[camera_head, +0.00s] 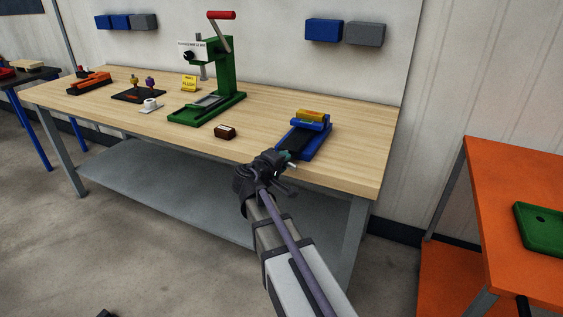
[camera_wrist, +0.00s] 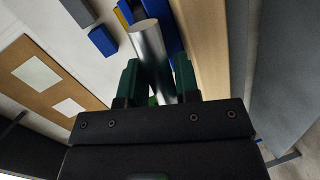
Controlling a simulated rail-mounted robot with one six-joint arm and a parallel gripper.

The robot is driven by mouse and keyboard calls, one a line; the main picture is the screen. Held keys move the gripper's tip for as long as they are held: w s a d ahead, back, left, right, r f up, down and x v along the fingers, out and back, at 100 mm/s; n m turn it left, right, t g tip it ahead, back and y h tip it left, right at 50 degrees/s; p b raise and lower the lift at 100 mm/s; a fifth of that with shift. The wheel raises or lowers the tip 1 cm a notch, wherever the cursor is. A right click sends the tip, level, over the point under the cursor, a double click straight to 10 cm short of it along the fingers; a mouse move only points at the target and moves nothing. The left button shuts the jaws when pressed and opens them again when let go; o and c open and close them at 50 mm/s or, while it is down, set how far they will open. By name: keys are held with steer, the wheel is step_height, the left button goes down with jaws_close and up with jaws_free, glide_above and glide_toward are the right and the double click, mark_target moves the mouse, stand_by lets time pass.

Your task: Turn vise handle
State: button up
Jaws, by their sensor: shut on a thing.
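The blue vise (camera_head: 318,140) lies near the front right part of the wooden workbench, with a yellow block (camera_head: 313,115) at its far end. My gripper (camera_head: 287,157) is at the near end of the vise, by the bench's front edge. In the wrist view, its two green fingers (camera_wrist: 158,78) are shut on a silver round bar, the vise handle (camera_wrist: 148,45). The bar runs between the fingers and up past their tips toward the blue vise body (camera_wrist: 165,22). In the head view the gripper mostly hides the handle, and only a small pale end (camera_head: 292,164) shows.
A green press (camera_head: 225,70) with a red-handled lever stands left of the vise, and a small brown block (camera_head: 225,132) lies between them. Blue and grey wall bins (camera_head: 323,30) hang behind. An orange table (camera_head: 515,190) stands at right. The bench (camera_head: 350,152) right of the vise is clear.

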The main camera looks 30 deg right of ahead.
stand_by(0.9)
steer(key=o, duration=0.8)
steer(key=shift+o, duration=0.2)
steer(key=p+v, duration=0.2)
steer(key=v, duration=0.8)
steer(key=shift+a+p, duration=0.3)
steer(key=shift+s+r, duration=0.1)
steer(key=shift+s, duration=0.05)
steer(key=s+a+f+m+g+y+p, duration=0.3)
steer(key=s+a+f+g+y+p, duration=0.3)
steer(key=s+y, duration=0.35)
steer(key=s+a+r+g+y+p, duration=0.1)
steer(key=s+a+r+y+p, duration=0.1)
steer(key=s+a+y+p, duration=0.1)
steer(key=shift+s+a+m+g+y, duration=0.4)
steer(key=shift+s+a+y, duration=0.05)
steer(key=shift+s+a, duration=0.35)
